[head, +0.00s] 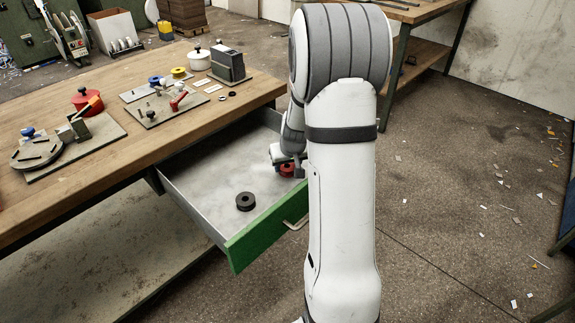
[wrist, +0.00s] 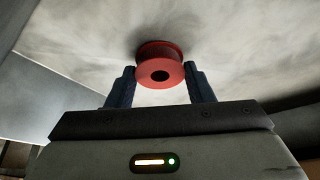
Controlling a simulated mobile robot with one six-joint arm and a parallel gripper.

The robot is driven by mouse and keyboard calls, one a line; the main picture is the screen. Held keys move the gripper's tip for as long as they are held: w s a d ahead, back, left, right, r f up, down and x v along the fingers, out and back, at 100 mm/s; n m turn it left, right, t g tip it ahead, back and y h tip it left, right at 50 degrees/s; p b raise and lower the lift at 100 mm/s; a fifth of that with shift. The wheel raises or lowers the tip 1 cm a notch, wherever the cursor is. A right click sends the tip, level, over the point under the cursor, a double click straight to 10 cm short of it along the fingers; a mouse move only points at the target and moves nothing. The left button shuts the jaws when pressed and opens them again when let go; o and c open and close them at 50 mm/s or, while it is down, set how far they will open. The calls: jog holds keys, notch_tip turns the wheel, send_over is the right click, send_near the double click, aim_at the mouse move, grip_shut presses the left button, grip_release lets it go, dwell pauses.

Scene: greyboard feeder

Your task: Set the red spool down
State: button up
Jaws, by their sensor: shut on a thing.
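The red spool (wrist: 160,68) is between the two fingers of my gripper (wrist: 161,85) in the wrist view, with its dark centre hole facing the camera. My gripper is shut on it. In the head view the red spool (head: 287,169) shows at the right side of the open drawer (head: 196,205), low near the drawer floor, partly behind my arm. My gripper (head: 285,160) is mostly hidden there by my arm. Whether the spool touches the drawer floor cannot be told.
A black spool (head: 245,201) lies on the drawer floor left of the red one. The green drawer front (head: 262,229) and the side walls bound the space. The workbench (head: 150,148) above carries a red pot (head: 86,98), fixtures and a grey box (head: 228,64). The drawer's left floor is clear.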

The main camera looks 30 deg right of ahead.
jog(key=shift+f, duration=0.2)
jog(key=o, duration=0.9)
jog(key=shift+o, duration=0.2)
jog(key=shift+r, duration=0.15)
